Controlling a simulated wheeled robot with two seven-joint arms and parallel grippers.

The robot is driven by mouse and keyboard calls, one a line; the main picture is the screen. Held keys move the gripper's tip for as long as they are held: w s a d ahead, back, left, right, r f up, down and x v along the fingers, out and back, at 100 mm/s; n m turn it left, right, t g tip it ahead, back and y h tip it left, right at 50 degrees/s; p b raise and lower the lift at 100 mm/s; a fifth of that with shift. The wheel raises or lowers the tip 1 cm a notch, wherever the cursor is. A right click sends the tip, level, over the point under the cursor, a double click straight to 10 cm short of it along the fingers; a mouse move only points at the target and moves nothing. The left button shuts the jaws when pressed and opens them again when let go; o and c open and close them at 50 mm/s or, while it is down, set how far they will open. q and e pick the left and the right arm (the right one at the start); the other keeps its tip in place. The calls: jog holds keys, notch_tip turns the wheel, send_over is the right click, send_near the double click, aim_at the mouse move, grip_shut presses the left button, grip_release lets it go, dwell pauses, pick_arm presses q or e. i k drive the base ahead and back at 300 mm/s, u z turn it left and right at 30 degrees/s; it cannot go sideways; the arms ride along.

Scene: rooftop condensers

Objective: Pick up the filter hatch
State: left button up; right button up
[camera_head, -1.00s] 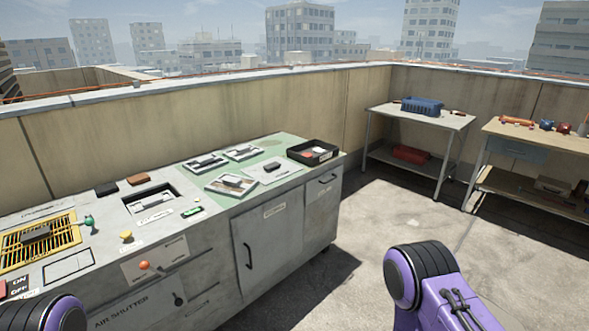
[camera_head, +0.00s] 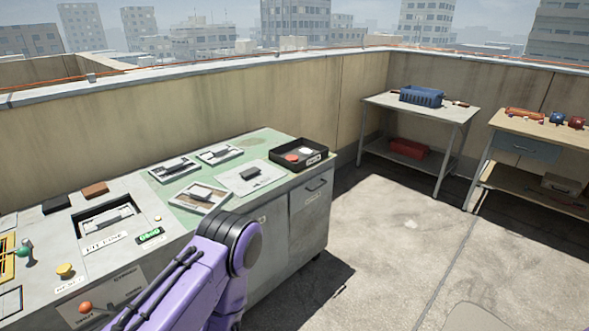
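A flat pale plate with a dark bar handle (camera_head: 249,177) lies on the green mat in the head view, left of the black tray. It looks like the filter hatch, but I cannot read a label on it. A rectangular opening (camera_head: 80,233) in the grey bench top at left holds a light part with a raised grip (camera_head: 107,217). A purple link of my own arm rises from the bottom and covers part of the bench front. Neither gripper shows in the head view.
On the green mat (camera_head: 250,144) lie several framed panels (camera_head: 174,169) and a black tray (camera_head: 299,165) with small parts. A green knob (camera_head: 24,250) and a yellow button (camera_head: 66,271) stand at left. Tables with a blue crate (camera_head: 421,96) stand at right. The floor between is clear.

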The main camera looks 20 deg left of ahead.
aim_at(244, 180)
jog(key=z, duration=0.05)
jog(key=i, duration=0.9)
jog(key=u, duration=0.3)
